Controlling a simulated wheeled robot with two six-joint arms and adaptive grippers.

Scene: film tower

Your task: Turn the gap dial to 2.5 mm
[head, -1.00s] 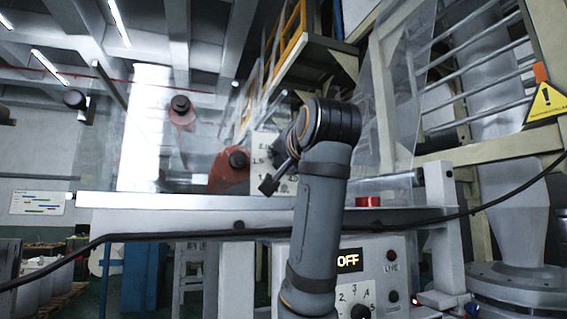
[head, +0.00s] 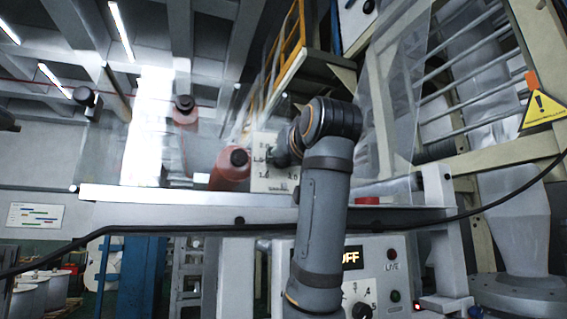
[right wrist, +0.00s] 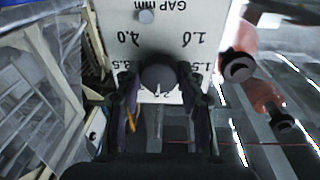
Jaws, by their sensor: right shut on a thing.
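The gap dial's white panel (head: 262,183) stands in the middle of the head view, behind my right arm. In the right wrist view the panel (right wrist: 130,15) appears upside down, with "GAP mm", 4.0, 1.0 and 1.5 readable. The dark round dial knob (right wrist: 158,76) sits between the fingers of my right gripper (right wrist: 160,92), which is shut on it. In the head view the right gripper (head: 280,156) is against the panel and covers the knob. The lower scale numbers are partly hidden, and I cannot tell where the pointer stands. My left gripper is not in view.
Reddish rollers (head: 230,168) stand just left of the panel. A white beam (head: 150,196) and a black cable (head: 160,229) cross in front. A red button (head: 367,200) sits to the right.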

